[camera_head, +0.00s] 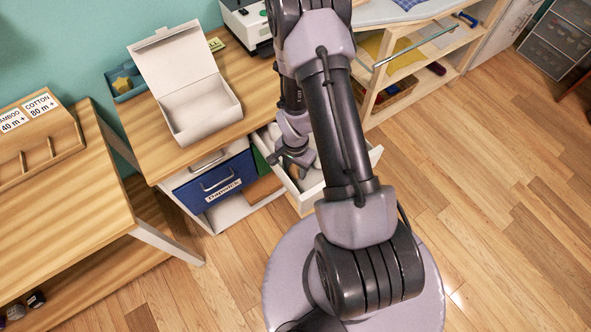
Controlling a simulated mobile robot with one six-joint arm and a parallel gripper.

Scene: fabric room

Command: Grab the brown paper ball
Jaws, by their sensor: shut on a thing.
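My gripper (290,165) is lowered over the open white drawer (303,197), with my arm reaching across the view from the lower right. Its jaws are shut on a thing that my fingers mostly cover. A small brownish patch at the fingertips looks like the brown paper ball (297,173). Its full shape is hidden. I cannot tell whether it touches the drawer floor.
An open white box (200,105) stands on the wooden counter above a blue drawer (215,185). A wooden shelf unit (415,75) stands at the upper right. A wooden table (65,215) is at the left. The floor (490,190) at the right is clear.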

